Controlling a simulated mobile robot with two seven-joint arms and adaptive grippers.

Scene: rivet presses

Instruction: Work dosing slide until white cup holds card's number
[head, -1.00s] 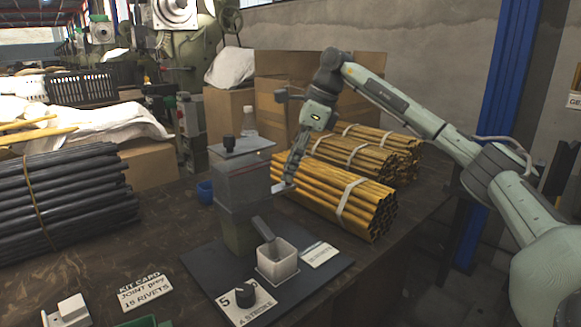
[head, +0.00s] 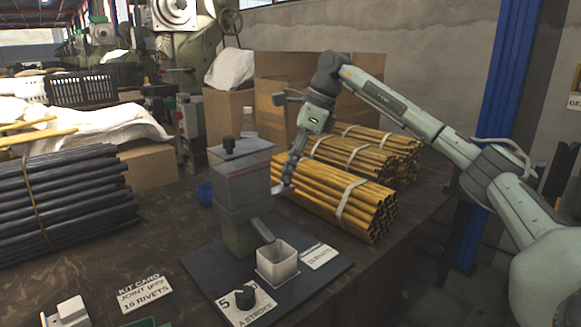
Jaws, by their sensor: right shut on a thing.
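The dosing machine (head: 242,185) is a grey box-shaped hopper on a green-grey body, with a chute (head: 263,229) sloping down toward the cup. The white cup (head: 277,264) is square and stands upright under the chute's end; how many rivets it holds cannot be seen. A plate by a black knob (head: 244,297) reads 5 a stroke. My right gripper (head: 284,188) is shut at the machine's right side, apparently on the dosing slide, which it largely hides. My left gripper is out of view.
Bundled yellow tubes (head: 340,200) lie close behind and right of my right gripper. Dark rods (head: 65,205) lie at the left. A blue cup (head: 204,193) stands behind the machine. A small white label (head: 319,256) lies right of the white cup.

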